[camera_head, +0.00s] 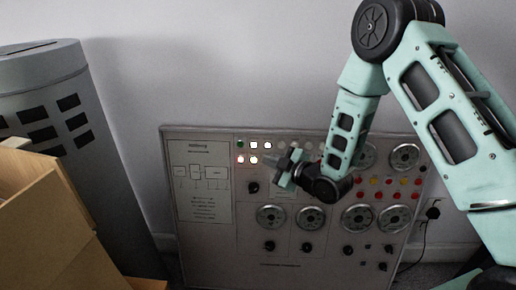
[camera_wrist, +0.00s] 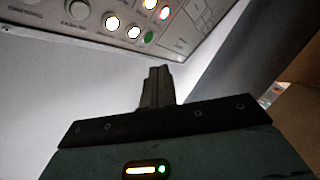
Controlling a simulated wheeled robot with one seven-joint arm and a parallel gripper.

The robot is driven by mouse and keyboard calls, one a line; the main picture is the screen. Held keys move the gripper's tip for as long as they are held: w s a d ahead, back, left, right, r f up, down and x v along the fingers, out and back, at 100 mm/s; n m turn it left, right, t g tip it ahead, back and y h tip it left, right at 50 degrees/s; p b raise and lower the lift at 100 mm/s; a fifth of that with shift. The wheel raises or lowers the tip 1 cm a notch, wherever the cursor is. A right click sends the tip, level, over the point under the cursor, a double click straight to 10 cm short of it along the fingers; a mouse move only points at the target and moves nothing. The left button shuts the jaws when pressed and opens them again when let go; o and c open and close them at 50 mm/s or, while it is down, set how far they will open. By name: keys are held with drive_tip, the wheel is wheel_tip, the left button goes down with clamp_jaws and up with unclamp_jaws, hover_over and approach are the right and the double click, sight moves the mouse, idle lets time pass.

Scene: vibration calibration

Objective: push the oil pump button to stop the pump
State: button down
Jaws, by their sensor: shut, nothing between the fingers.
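A grey control panel (camera_head: 205,228) leans against the wall. Its upper left holds a green button (camera_head: 240,143), lit white buttons (camera_head: 260,145) and, below them, lit warm-coloured lamps (camera_head: 247,160). The labels are too small to tell which one is the oil pump button. My gripper (camera_head: 290,160) is shut and empty in front of the panel, just right of and below the lit group. In the wrist view, my shut fingers (camera_wrist: 158,72) are apart from the green button (camera_wrist: 148,37) and the white button (camera_wrist: 134,32), which appear above them.
Round dials (camera_head: 270,218) and black knobs (camera_head: 253,187) cover the lower panel. Red and yellow buttons (camera_head: 375,181) sit at its right. A grey cylindrical bin (camera_head: 110,190) and a cardboard box (camera_head: 45,225) stand at the left. A socket with a cable (camera_head: 433,210) is at the right.

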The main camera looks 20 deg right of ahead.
sight(268, 145)
drive_tip(key=shift+w, duration=0.1)
drive_tip(key=w+d+f+b, duration=0.1)
drive_tip(key=w+d, duration=0.1)
drive_tip(key=w, duration=0.6)
drive_tip(key=shift+d+f, duration=0.35)
drive_tip(key=shift+w, duration=0.15)
idle(1.9)
drive_tip(key=shift+w+d+b, duration=0.1)
drive_tip(key=shift+w+b, duration=0.15)
drive_tip(key=shift+b, duration=0.1)
drive_tip(key=shift+w+d+f, duration=0.15)
drive_tip(key=shift+w, duration=0.2)
idle(0.6)
idle(0.3)
drive_tip(key=shift+s+a, duration=0.25)
drive_tip(key=shift+s, duration=0.5)
